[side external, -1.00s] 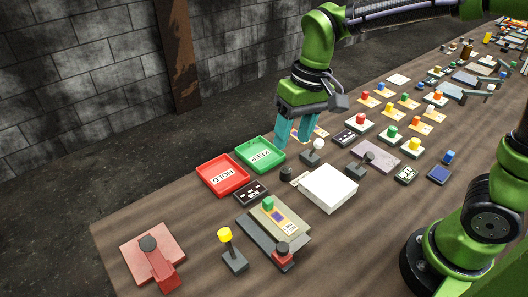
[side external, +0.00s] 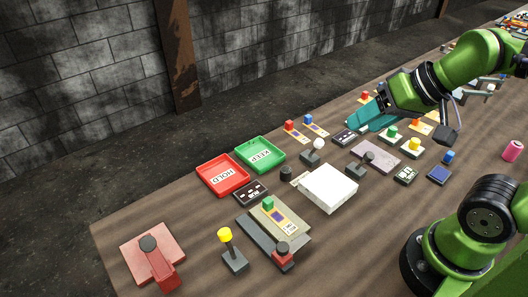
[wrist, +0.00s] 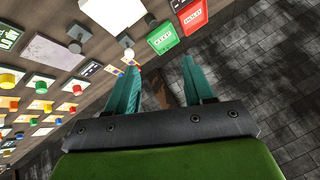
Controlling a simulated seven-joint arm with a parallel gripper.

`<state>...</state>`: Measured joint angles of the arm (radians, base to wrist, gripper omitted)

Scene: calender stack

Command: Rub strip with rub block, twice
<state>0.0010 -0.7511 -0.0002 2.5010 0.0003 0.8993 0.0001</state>
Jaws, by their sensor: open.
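A tan strip (side external: 281,217) with a purple square and white label lies on a grey plate (side external: 254,234) at the front. A green block (side external: 268,203) stands at its upper end. Two more tan strips, with a red block (side external: 289,125) and a blue block (side external: 307,118), lie behind the green tray. I cannot tell which block is the rub block. My gripper (side external: 362,122) is open and tilted, with teal fingers over the far rows, away from the plate. In the wrist view my gripper (wrist: 160,68) shows both fingers apart with nothing between them.
A green KEEP tray (side external: 260,154) and a red HOLD tray (side external: 222,176) stand at the left edge. A white box (side external: 328,188), a yellow-knobbed lever (side external: 230,250) and a red press-like fixture (side external: 153,257) stand near the plate. Several coloured buttons crowd the far rows.

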